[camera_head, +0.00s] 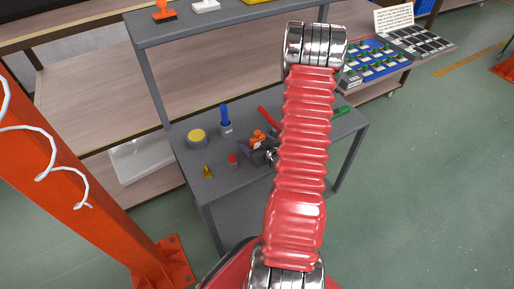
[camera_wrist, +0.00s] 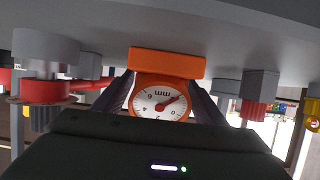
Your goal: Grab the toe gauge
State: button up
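The toe gauge, an orange piece with a round white dial marked "mm" (camera_wrist: 160,102), shows in the middle of the wrist view, which looks upside down. Its orange block (camera_wrist: 167,63) is against or close to the grey surface. The dark fingers of my gripper (camera_wrist: 161,92) stand on either side of the dial; whether they press on it is unclear. In the head view an orange piece, likely the gauge (camera_head: 257,137), is on the grey cart shelf (camera_head: 233,190), beside my red arm. The arm hides part of the shelf there.
Near the orange piece stand a yellow-topped round part (camera_head: 196,135), a blue-handled tool (camera_head: 225,117), a red-topped part (camera_head: 233,159) and a small yellow part (camera_head: 207,171). A green handle (camera_head: 341,112) lies right of my arm. The cart's upper shelf (camera_head: 225,22) overhangs behind.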

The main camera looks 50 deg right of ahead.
jog(key=c, duration=1.2)
jog(key=shift+r, duration=0.15)
jog(key=shift+r, duration=4.9)
